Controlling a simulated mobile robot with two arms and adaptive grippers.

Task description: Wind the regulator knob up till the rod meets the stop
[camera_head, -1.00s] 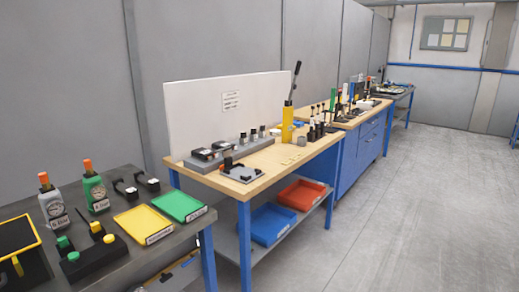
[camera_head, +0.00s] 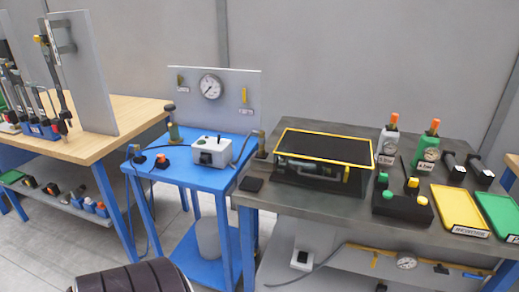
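A round white dial gauge (camera_head: 210,86) is on a grey upright panel (camera_head: 232,108) behind a small blue table (camera_head: 188,165). On this table is a white box (camera_head: 207,150) with a dark knob-like part on its front. A dark upright fitting (camera_head: 174,131) stands at the table's back left, and small dark and orange parts lie at its left. I cannot tell which part is the regulator knob, and I cannot make out the rod or the stop. Neither of my grippers is in view.
A grey bench to the right holds a yellow-rimmed black case (camera_head: 322,146), bottles (camera_head: 427,150), a black button box (camera_head: 402,207), a yellow tray (camera_head: 460,209) and a green tray (camera_head: 499,213). A wooden bench (camera_head: 118,130) with tools stands left. Grey floor shows at lower left.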

